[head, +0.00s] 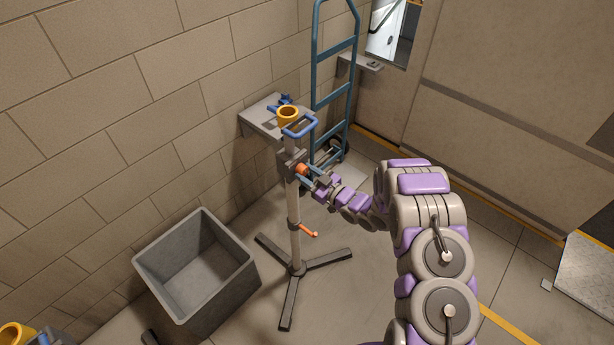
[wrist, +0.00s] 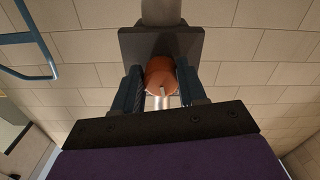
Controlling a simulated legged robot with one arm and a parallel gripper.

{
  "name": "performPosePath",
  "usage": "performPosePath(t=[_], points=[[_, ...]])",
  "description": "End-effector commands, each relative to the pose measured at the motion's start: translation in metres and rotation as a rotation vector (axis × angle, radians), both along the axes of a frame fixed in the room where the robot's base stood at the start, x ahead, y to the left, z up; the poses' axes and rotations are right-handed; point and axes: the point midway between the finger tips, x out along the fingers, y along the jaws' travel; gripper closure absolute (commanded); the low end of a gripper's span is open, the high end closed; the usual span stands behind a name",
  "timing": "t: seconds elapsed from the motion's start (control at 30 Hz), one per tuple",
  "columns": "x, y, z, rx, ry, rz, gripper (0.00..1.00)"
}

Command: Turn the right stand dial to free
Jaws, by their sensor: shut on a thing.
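The right stand (head: 294,225) is a grey pole on a dark three-legged base. A yellow ring cup (head: 287,114) and a blue handle (head: 300,128) are at its top. Its dial (head: 302,169) is an orange knob on a dark block below the top. In the wrist view the dial (wrist: 160,76) has a pale mark at its lower middle and sits in front of a dark plate (wrist: 190,42). My gripper (head: 310,174) reaches it from the right. In the wrist view its two fingers (wrist: 160,84) are shut on the dial, one on each side.
An open grey bin (head: 160,265) stands left of the stand. A blue hand truck (head: 333,85) leans near the wall behind it. A grey wall shelf (head: 258,122) holds a blue item. Another yellow cup (head: 14,334) shows at bottom left.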

Motion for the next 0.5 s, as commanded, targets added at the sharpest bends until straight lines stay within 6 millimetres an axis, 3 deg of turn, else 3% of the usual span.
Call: performPosePath(t=[0.5], points=[[0.0032,-0.0019,0.0004,-0.272,-0.357,-0.003,0.89]])
